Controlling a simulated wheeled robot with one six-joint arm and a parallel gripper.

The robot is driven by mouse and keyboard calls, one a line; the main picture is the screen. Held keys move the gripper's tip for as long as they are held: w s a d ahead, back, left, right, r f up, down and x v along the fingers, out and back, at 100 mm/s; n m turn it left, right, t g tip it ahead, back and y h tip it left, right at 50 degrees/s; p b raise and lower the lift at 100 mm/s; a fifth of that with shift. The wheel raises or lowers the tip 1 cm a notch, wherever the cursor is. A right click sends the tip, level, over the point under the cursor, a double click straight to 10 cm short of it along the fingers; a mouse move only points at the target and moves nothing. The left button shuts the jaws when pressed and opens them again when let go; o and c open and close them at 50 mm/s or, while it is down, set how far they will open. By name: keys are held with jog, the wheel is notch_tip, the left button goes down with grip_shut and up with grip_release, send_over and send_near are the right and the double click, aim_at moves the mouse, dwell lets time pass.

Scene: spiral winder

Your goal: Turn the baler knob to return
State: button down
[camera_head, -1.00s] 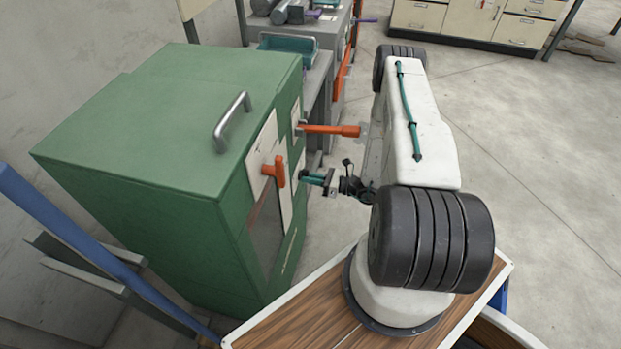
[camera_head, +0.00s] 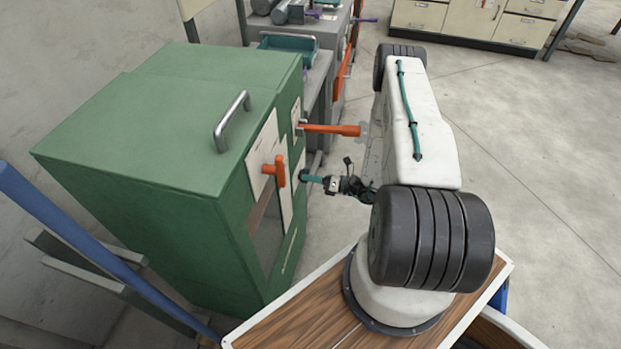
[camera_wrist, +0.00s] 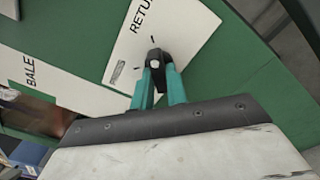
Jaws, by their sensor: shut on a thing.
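The green baler (camera_head: 150,130) stands at left in the head view, with a white label panel on its front. In the wrist view, a small black knob (camera_wrist: 155,57) sits on a white plate (camera_wrist: 125,60), with lettering starting "RETU" above it and a short tick mark just above the knob. A "BALE" label (camera_wrist: 28,72) is at left. My gripper (camera_head: 306,178) is at the baler's front; its teal fingertips (camera_wrist: 158,72) are shut on the knob from both sides. The knob is not visible in the head view. Its exact pointing direction is hard to tell.
An orange handle (camera_head: 276,170) sticks out just left of my gripper, and an orange lever (camera_head: 332,129) reaches out above it. A metal handle (camera_head: 231,120) is on the baler's top. A blue post (camera_head: 80,240) leans at left. The floor at right is clear.

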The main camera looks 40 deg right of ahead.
jog(key=shift+d, duration=0.1)
jog(key=c, duration=1.4)
grip_release()
jog(key=v, duration=0.7)
jog(key=shift+s+d, duration=0.25)
jog(key=shift+s, duration=0.05)
jog(key=shift+s, duration=0.1)
